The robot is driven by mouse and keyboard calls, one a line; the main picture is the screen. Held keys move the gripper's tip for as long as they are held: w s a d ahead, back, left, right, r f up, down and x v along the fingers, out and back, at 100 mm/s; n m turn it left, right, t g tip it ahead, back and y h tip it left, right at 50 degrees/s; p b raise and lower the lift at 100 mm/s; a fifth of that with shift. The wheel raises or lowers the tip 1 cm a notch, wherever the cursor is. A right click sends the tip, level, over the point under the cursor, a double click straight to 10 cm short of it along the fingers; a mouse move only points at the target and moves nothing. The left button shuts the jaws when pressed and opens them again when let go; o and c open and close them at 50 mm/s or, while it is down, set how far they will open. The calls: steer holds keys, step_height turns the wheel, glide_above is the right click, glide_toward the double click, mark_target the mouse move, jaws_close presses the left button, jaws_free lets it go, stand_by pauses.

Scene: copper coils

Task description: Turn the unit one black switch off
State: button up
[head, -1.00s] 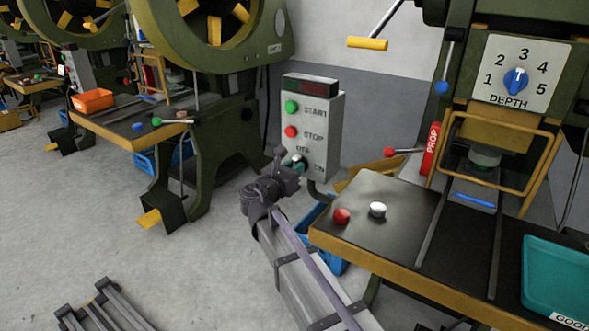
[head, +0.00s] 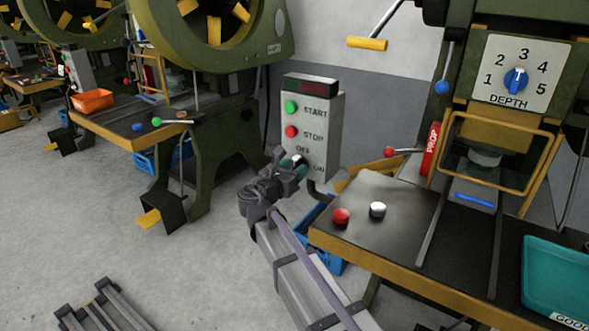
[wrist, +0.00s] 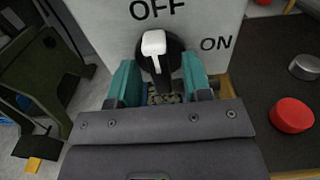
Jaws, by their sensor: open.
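The black switch (wrist: 175,52) with a white-tipped lever is on the lower face of the grey control box (head: 311,120). In the wrist view its white tip points up toward the OFF label, and the ON label is to the right. My gripper (wrist: 160,78) is open, its two teal fingers apart just below the switch, one to each side of it. I cannot tell if either finger touches the lever. In the head view my gripper (head: 299,165) is at the box's lower left and hides the switch.
Green START (head: 291,107) and red STOP (head: 291,132) buttons sit above the switch. To the right is a press table (head: 385,240) with a red button (head: 341,216) and a white button (head: 377,209). Open floor lies to the left.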

steer(key=v, duration=1)
steer(key=shift+s, duration=0.2)
steer(key=s+d+f+m+g+y, duration=0.1)
steer(key=s+d+f+m+g, duration=0.3)
steer(key=m, duration=0.5)
steer(key=s+d+r+m+g+y+p, duration=0.1)
steer(key=s+d+m+g+y+p, duration=0.2)
steer(key=s+d+m+g+p, duration=0.6)
steer(key=s+d+r+m+g+y+p, duration=0.1)
steer(key=s+d+r+m+y+p, duration=0.1)
steer(key=d+r+m+p, duration=0.4)
steer(key=s+d+r+m+g+y+p, duration=0.1)
steer(key=s+d+r+m+y+p, duration=0.2)
steer(key=p, duration=1)
steer(key=d+r+m, duration=0.2)
steer(key=d+r, duration=0.2)
steer(key=r, duration=0.1)
steer(key=shift+m+y, duration=0.3)
steer(key=shift+m, duration=0.1)
